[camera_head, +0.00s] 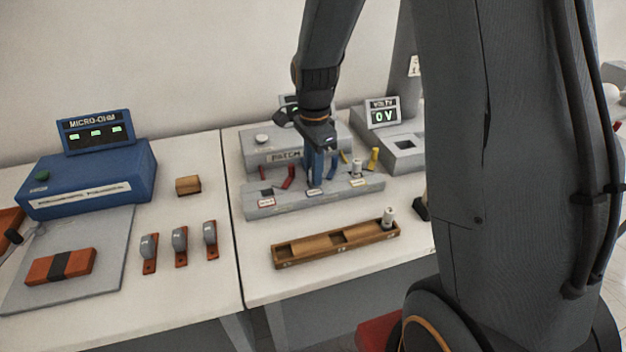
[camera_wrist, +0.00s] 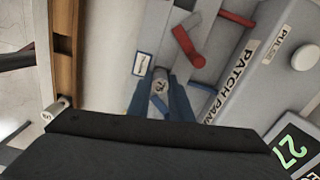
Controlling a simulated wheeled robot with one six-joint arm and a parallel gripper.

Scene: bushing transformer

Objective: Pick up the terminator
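My gripper (camera_head: 318,180) points down over the grey socket block with its blue fingers low. In the head view the fingers hide this terminator.
The patch panel (camera_head: 262,157) with red, blue and yellow levers stands behind the grey block (camera_head: 285,206). A meter (camera_head: 381,112) reading 0 V is at the back right. A blue micro-ohm unit (camera_head: 95,175) and copper lugs (camera_head: 180,247) are on the left table.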

